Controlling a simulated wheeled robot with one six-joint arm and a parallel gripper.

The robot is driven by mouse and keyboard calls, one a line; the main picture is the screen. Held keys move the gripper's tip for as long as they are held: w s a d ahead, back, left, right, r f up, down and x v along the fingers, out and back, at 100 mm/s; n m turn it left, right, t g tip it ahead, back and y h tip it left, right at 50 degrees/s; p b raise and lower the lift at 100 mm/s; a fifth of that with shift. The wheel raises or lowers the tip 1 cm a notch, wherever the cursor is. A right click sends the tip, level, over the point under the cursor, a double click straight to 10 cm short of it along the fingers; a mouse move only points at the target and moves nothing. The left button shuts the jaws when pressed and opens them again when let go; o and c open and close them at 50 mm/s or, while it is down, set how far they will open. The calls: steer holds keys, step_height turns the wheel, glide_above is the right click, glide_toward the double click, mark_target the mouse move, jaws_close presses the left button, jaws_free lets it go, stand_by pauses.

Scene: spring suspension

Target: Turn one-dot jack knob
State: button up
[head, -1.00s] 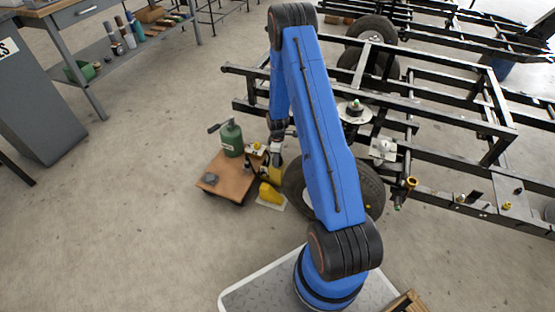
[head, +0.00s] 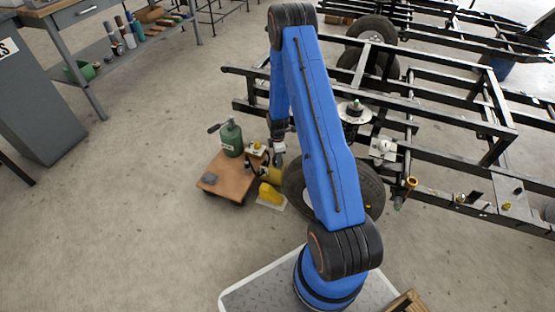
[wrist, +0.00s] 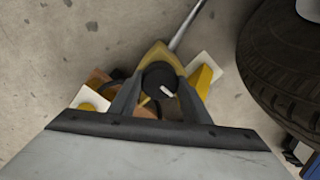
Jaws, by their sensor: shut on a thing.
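In the wrist view, a round black knob (wrist: 159,79) with a pale bar mark sits on a yellow jack body (wrist: 154,52), and a grey metal rod runs up from it. I cannot make out any dot. My gripper (wrist: 158,90) has its two dark fingers on either side of the knob, shut on it. In the head view, my gripper (head: 278,158) reaches down beside the yellow jack (head: 271,174), near the wheel; the knob cannot be made out there.
A low brown cart (head: 223,180) with a green bottle (head: 231,138) stands left of the jack. A yellow wedge (head: 269,194) lies on a pale plate. A large tyre (head: 372,190) and the black frame (head: 455,130) are close on the right. Open floor lies left.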

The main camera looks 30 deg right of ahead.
steer(key=o, duration=1.1)
steer(key=shift+c, duration=0.2)
step_height(320, 180, up, 17)
steer(key=shift+r, duration=0.2)
